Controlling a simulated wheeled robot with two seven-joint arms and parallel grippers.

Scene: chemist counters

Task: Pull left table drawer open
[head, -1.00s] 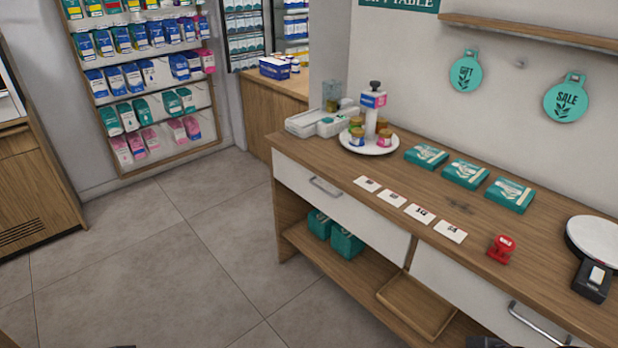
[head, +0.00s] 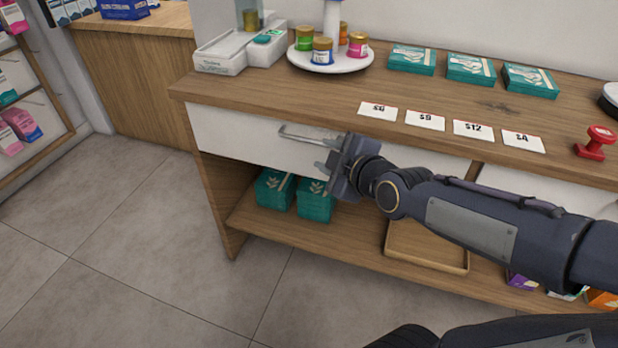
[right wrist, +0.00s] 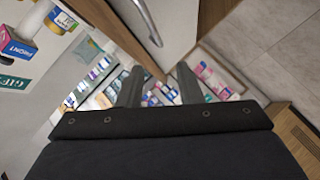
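The left table drawer has a white front (head: 235,135) and looks flush with the wooden table, so shut. Its grey bar handle (head: 300,132) is near the middle of the front. My right gripper (head: 323,157) is just in front of the drawer, close to the handle's right end, its fingers pointing left. In the right wrist view its two fingers (right wrist: 156,78) are apart with nothing between them. The handle (right wrist: 148,18) lies beyond the fingertips there, apart from them. My left gripper is not in view.
The table top (head: 225,88) holds price cards (head: 425,120), green boxes (head: 471,68), a round white plate (head: 330,65) with jars and a red stamp (head: 596,142). Green packs (head: 315,200) and a wooden tray (head: 428,262) sit on the lower shelf. Floor at left is clear.

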